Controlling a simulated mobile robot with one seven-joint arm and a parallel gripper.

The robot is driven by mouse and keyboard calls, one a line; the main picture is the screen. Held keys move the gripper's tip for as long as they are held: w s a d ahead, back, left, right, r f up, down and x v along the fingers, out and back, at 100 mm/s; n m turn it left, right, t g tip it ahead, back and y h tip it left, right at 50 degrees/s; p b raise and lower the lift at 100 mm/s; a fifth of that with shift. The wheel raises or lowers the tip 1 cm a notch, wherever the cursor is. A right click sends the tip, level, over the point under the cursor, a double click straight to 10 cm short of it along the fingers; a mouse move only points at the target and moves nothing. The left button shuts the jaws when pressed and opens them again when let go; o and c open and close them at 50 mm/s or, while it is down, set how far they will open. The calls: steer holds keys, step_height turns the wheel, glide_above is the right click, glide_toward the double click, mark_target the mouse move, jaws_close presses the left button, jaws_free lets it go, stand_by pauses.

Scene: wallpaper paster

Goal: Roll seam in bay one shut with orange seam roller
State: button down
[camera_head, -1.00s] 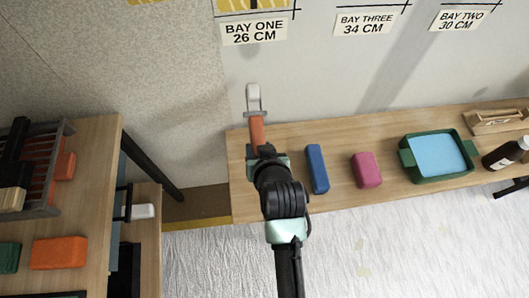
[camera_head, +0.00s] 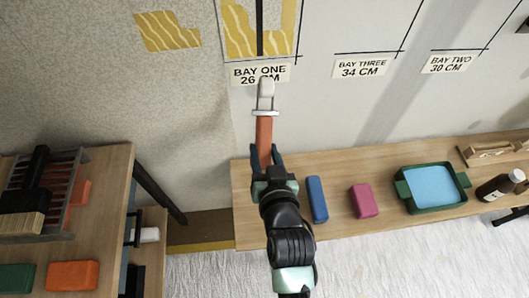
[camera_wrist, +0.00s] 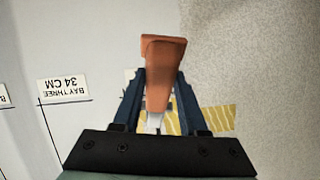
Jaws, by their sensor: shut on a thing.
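My gripper (camera_head: 267,160) is shut on the orange handle of the seam roller (camera_head: 264,130). The roller's pale head points up toward the wall and overlaps the lower part of the BAY ONE label (camera_head: 259,73). In the wrist view the orange handle (camera_wrist: 160,75) stands between my two fingers and hides much of the wall behind. Bay one holds yellow patterned paper (camera_head: 240,30) with a dark vertical seam line (camera_head: 260,28) down its middle, above the roller head. I cannot tell whether the roller touches the wall.
A wooden bench (camera_head: 380,170) along the wall holds a blue block (camera_head: 317,198), a pink block (camera_head: 363,200), a green tray (camera_head: 461,180) and a dark bottle (camera_head: 498,187). A left table (camera_head: 112,180) holds a rack and blocks. A loose patterned piece (camera_head: 166,31) is left of bay one.

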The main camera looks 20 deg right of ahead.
steer(key=shift+w+d+b, duration=0.15)
steer(key=shift+w+d, duration=0.1)
steer(key=shift+w, duration=0.75)
steer(key=shift+w+d+b, duration=0.2)
steer(key=shift+w+d, duration=0.1)
steer(key=shift+w, duration=0.65)
steer(key=shift+w+d+b, duration=0.15)
steer(key=shift+w+d, duration=0.1)
steer(key=shift+w, duration=0.75)
steer(key=shift+w+d+r, duration=0.1)
steer(key=shift+w+d, duration=0.1)
steer(key=shift+w, duration=0.5)
steer(key=shift+w+d, duration=0.2)
steer(key=shift+w, duration=0.5)
stand_by(1.0)
stand_by(0.3)
step_height(320, 180, up, 2)
steer(key=shift+r, duration=0.1)
steer(key=shift+s, duration=0.1)
steer(key=shift+r, duration=2.05)
steer(key=shift+r, duration=0.1)
